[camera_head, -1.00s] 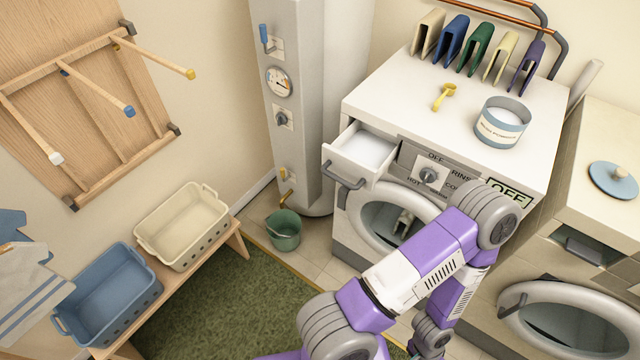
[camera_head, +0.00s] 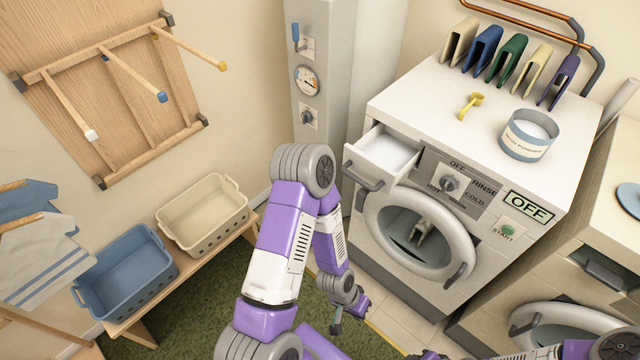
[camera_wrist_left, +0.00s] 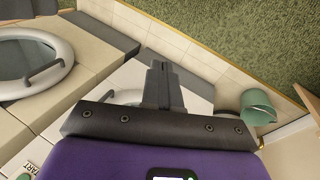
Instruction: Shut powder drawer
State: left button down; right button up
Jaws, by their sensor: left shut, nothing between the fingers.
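The powder drawer (camera_head: 388,158) sticks out open at the upper left of the white washing machine (camera_head: 440,95). Its grey handle (camera_head: 362,179) is on the drawer front, and pale contents show inside. My left gripper (camera_head: 335,326) hangs low in front of the washer, below and left of the drawer and apart from it. In the left wrist view its dark fingers (camera_wrist_left: 158,72) are together with nothing between them. I cannot make out the drawer in that view. My right gripper is not visible; only part of that arm shows at the bottom right.
The washer door (camera_head: 420,236) is round. A powder tub (camera_head: 528,136) and a yellow scoop (camera_head: 470,106) stand on top. A green bucket (camera_wrist_left: 258,106) shows in the wrist view. Blue (camera_head: 128,268) and cream (camera_head: 203,215) baskets sit on a bench at left. A dryer is at right.

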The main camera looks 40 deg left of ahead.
pick_arm(q)
jog(key=w+a+r+m+t+b, duration=0.1)
jog(key=w+a+r+m+t, duration=0.4)
jog(key=w+a+r+m, duration=0.55)
jog(key=s+a+r+m+t+y, duration=0.1)
jog(key=a+r+m, duration=0.2)
jog(key=r, duration=0.3)
jog(key=s+a+r+m+t+y+b, duration=0.1)
jog(key=a+r+m+t, duration=0.15)
jog(key=r, duration=0.35)
jog(key=a+r+m+t+y, duration=0.1)
jog(key=a+r+m, duration=0.3)
jog(key=r, duration=0.2)
jog(key=w+a+r+b+x, duration=0.1)
jog(key=r+x, duration=0.1)
jog(key=x, duration=1)
jog(key=shift+w+d+f, duration=0.2)
jog(key=shift+w+d, duration=0.25)
jog(key=shift+w, duration=0.05)
jog(key=shift+b, duration=0.3)
